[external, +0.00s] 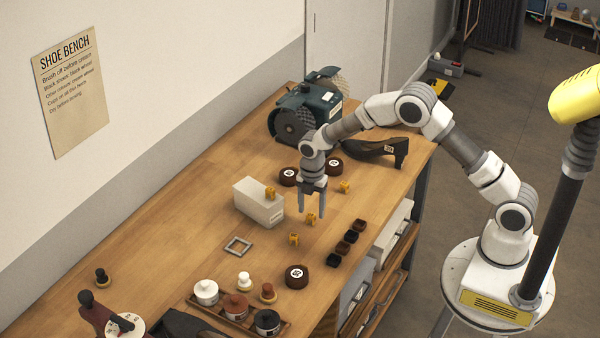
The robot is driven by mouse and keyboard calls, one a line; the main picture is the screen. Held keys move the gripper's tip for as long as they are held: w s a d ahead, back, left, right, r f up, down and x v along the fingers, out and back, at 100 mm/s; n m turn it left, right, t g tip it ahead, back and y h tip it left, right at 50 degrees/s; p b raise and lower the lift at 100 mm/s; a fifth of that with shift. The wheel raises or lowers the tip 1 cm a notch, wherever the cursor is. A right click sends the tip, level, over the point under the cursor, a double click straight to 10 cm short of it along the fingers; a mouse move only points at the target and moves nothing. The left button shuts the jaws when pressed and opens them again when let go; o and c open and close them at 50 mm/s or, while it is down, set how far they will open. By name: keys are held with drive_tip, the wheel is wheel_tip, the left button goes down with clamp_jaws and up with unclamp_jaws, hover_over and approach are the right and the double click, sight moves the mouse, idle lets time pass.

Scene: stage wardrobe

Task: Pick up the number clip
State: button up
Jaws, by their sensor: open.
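Several small yellow-orange clips are in the external view; I take these for number clips, though any numbers are too small to read. One clip (311,219) is on the bench just below my gripper's fingertips. Another clip (294,239) lies a little nearer the camera, and a third (345,187) is to the right. One more clip (270,193) shows at the white box's top. My gripper (311,208) points down, open, with nothing seen between its fingers. Whether the fingertips are level with the nearest clip or above it, I cannot tell.
A white box (258,207) stands close left of my gripper. Dark round tins (334,166) sit behind it, and a row of dark blocks (342,248) to the right. A black shoe (375,151) and a brushing machine (304,112) stand farther back. A grey square frame (238,246) lies front left.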

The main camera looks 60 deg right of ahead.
sight(311, 214)
wheel_tip(311, 214, down, 3)
drive_tip(key=shift+f, duration=0.15)
drive_tip(key=shift+c, duration=0.2)
clamp_jaws()
